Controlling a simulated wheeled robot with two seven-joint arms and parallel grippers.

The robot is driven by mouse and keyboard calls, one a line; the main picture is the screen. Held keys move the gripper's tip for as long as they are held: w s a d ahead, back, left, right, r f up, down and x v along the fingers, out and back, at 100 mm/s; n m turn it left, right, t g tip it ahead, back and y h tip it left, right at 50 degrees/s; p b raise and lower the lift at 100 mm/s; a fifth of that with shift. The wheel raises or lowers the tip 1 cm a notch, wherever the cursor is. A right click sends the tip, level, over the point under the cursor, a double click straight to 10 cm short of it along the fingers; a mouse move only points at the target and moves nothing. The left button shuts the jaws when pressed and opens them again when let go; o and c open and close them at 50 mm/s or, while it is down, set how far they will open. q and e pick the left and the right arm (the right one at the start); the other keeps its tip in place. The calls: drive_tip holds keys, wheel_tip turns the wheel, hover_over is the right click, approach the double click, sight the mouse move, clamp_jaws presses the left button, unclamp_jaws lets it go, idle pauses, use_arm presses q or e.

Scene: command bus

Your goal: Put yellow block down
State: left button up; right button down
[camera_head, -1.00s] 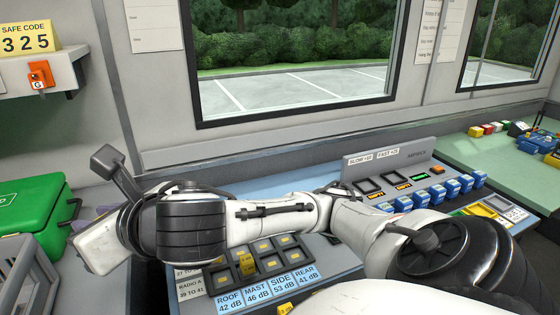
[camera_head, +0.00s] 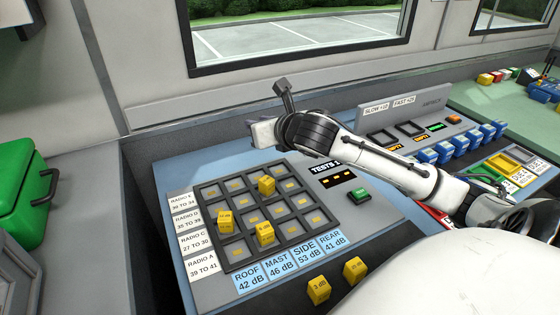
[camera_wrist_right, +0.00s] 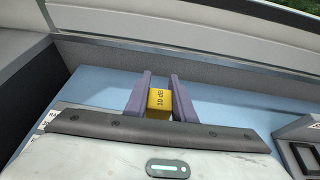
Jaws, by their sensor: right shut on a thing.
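My right gripper (camera_wrist_right: 160,86) is shut on a yellow block (camera_wrist_right: 159,101) marked 10 dB, shown between its two purple fingers in the wrist view. In the head view its pale body (camera_head: 264,133) is above the back of the blue panel, beyond the grid; its fingers and the block are hidden there. The dark grid (camera_head: 233,262) has several square cells. Yellow blocks stand in it: one in an upper cell (camera_head: 266,185), one at the left (camera_head: 224,221) and one at lower middle (camera_head: 265,233). My left gripper is not in view.
Two loose yellow blocks, one (camera_head: 318,289) left of the other (camera_head: 355,268), lie at the panel's front edge. A green button (camera_head: 359,196) is right of the grid. Blue blocks (camera_head: 445,148) line the right console. A green case (camera_head: 20,195) stands at far left.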

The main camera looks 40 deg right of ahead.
drive_tip(key=d+f, duration=0.2)
drive_tip(key=d, duration=0.2)
drive_tip(key=b, duration=0.2)
hover_over(274, 162)
drive_tip(key=shift+h, duration=0.3)
wheel_tip(274, 162, down, 5)
drive_tip(key=shift+f, duration=2.3)
drive_tip(key=shift+f, duration=0.35)
